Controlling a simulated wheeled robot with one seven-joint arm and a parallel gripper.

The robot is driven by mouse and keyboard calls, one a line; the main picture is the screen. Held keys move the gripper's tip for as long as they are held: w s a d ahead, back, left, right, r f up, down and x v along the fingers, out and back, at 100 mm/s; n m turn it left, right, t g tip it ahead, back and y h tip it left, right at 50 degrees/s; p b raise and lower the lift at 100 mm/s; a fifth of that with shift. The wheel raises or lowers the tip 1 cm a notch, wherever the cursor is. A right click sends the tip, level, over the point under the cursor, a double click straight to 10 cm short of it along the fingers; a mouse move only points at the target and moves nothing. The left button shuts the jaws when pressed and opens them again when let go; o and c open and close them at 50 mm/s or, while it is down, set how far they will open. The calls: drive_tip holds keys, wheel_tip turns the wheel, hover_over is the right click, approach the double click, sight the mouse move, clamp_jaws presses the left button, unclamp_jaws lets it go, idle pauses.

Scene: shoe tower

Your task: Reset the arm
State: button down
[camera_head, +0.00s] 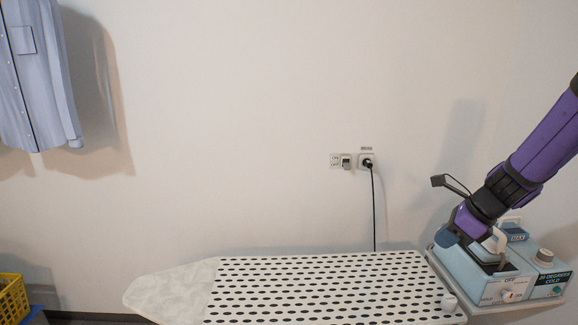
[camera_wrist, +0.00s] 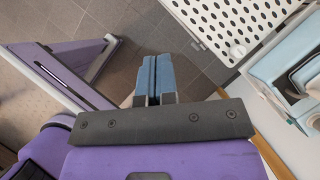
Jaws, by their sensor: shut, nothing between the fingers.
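My purple and black arm reaches in from the right in the head view. My gripper (camera_head: 446,238) points down and left, with its blue fingers near the back left of a light-blue ironing station in the picture. In the wrist view the two blue fingers of my gripper (camera_wrist: 152,80) lie side by side, shut with nothing between them. Tiled floor shows beyond them. I cannot tell from the head view how far the fingers are from the station.
The light-blue ironing station (camera_head: 470,275) stands at the right end of the dotted ironing board (camera_head: 330,285); it also shows at right in the wrist view (camera_wrist: 262,66). A cord hangs from a wall socket (camera_head: 367,161). A shirt (camera_head: 40,90) hangs upper left; a yellow basket (camera_head: 14,298) sits lower left.

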drive_tip(key=s+a+r+n+h, duration=0.2)
drive_tip(key=s+r+n, duration=0.6)
drive_tip(key=s+n, duration=0.3)
drive_tip(key=s+a+r+n+t+h, duration=0.1)
drive_tip(key=s+a+r+n+h, duration=0.1)
drive_tip(key=s+r+n, duration=0.7)
drive_tip(key=s+n, duration=0.3)
drive_tip(key=n, duration=0.2)
drive_tip(key=shift+s+a+n+h, duration=0.15)
drive_tip(key=shift+a+n+h, duration=0.1)
drive_tip(key=shift+n+h, duration=0.05)
